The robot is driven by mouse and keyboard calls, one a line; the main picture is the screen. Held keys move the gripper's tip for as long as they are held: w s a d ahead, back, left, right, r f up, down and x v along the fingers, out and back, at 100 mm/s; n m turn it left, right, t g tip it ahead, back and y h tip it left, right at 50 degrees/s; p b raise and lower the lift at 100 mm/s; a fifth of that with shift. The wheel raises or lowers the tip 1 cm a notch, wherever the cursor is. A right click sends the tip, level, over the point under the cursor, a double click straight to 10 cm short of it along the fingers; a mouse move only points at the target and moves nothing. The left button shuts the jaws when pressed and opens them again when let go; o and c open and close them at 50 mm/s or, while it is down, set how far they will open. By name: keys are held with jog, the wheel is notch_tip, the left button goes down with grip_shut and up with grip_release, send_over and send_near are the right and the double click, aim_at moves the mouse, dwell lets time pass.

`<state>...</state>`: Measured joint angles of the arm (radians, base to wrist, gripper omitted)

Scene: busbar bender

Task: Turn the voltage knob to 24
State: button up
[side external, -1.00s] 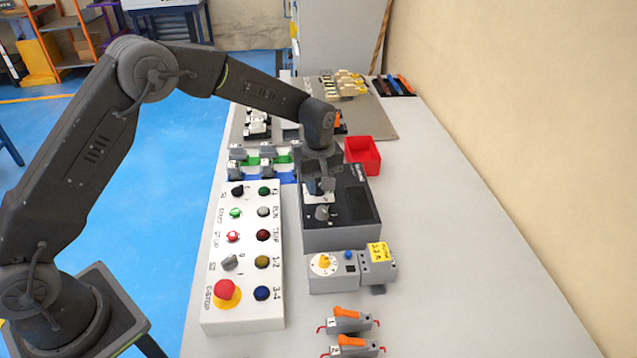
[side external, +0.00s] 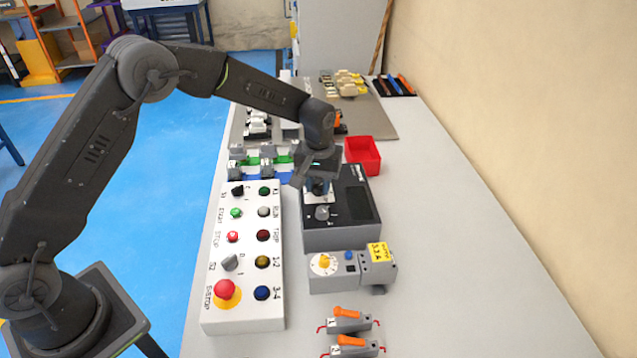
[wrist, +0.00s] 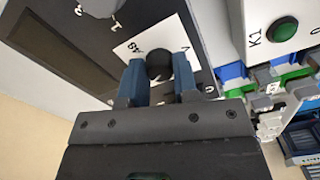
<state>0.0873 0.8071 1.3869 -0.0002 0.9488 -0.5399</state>
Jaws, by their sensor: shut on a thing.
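The voltage knob (wrist: 160,64) is a round black knob on a white label plate on the dark power supply box (side external: 342,237). In the wrist view it sits between the two blue fingers of my gripper (wrist: 161,77), which is shut on it. The plate's markings are partly covered by the fingers, and I cannot read the knob's setting. A second, grey knob (side external: 322,213) is on the front part of the box.
A white control panel (side external: 245,310) with buttons, switches and a red emergency stop (side external: 227,289) stands left of the box. A red bin (side external: 362,155) is behind it on the right. A grey timer unit (side external: 332,284) is in front. The table's right side is clear.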

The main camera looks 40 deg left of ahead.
aim_at(318, 186)
jog(key=m, duration=0.4)
jog(key=shift+m, duration=0.4)
jog(key=shift+w, duration=0.1)
dwell(0.3)
jog(key=o, duration=0.9)
jog(key=shift+r, duration=6.9)
